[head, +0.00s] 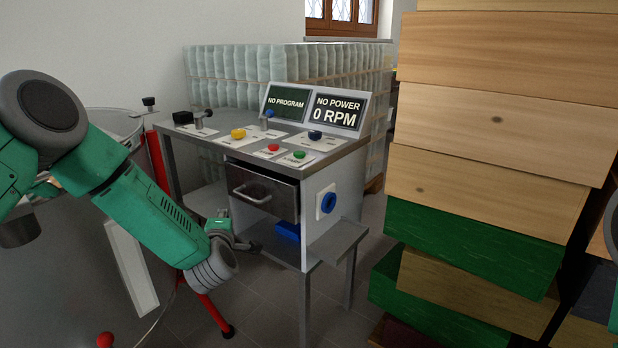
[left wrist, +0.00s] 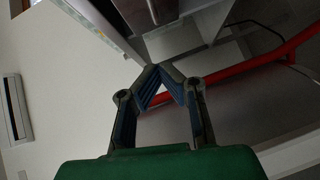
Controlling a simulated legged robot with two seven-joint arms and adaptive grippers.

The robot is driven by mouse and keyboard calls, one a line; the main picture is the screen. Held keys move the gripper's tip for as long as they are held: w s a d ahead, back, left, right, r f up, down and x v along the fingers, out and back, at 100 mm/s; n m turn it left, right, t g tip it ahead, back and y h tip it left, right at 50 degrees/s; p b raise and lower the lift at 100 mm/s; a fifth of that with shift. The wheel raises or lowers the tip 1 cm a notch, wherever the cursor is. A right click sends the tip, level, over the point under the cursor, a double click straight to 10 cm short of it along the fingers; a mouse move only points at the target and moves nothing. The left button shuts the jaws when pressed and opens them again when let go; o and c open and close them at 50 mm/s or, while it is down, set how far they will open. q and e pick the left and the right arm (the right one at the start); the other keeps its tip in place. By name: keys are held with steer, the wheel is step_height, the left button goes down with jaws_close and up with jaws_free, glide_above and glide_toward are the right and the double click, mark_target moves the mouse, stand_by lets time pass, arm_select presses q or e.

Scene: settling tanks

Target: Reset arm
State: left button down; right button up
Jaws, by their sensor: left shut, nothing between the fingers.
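My left arm comes in from the left in the head view, green with grey joints. Its gripper (head: 232,240) is in front of the control bench's lower left side, below the drawer (head: 262,191). In the left wrist view the gripper's fingers (left wrist: 158,72) meet at the tips, shut and empty. Part of a curved grey arm link shows at the right edge of the head view, but my right gripper does not show.
The bench (head: 340,190) carries coloured knobs and a display reading "NO PROGRAM" and "0 RPM" (head: 338,112). Its drawer is partly open. Stacked wooden boxes (head: 490,140) stand on the right. A metal tank (head: 60,280) with a red frame (head: 158,162) is on the left.

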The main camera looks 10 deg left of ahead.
arm_select(q)
steer(key=s+d+f+m+g+h+p, duration=0.1)
steer(key=s+d+f+m+g+h, duration=0.1)
steer(key=s+d+f+m, duration=0.4)
steer(key=s+d+f+m+g+h+p, duration=0.1)
steer(key=s+f+m+g+h+p, duration=0.2)
steer(key=s, duration=0.5)
steer(key=s+d+f+m+g+h, duration=0.2)
steer(key=s+d+f+m, duration=0.2)
steer(key=s+f, duration=0.25)
steer(key=s+a+f+m+g+p, duration=0.2)
steer(key=s+m+g, duration=0.5)
steer(key=s, duration=1.7)
steer(key=shift+a+m, duration=0.15)
steer(key=shift+m, duration=0.75)
steer(key=shift+s, duration=0.1)
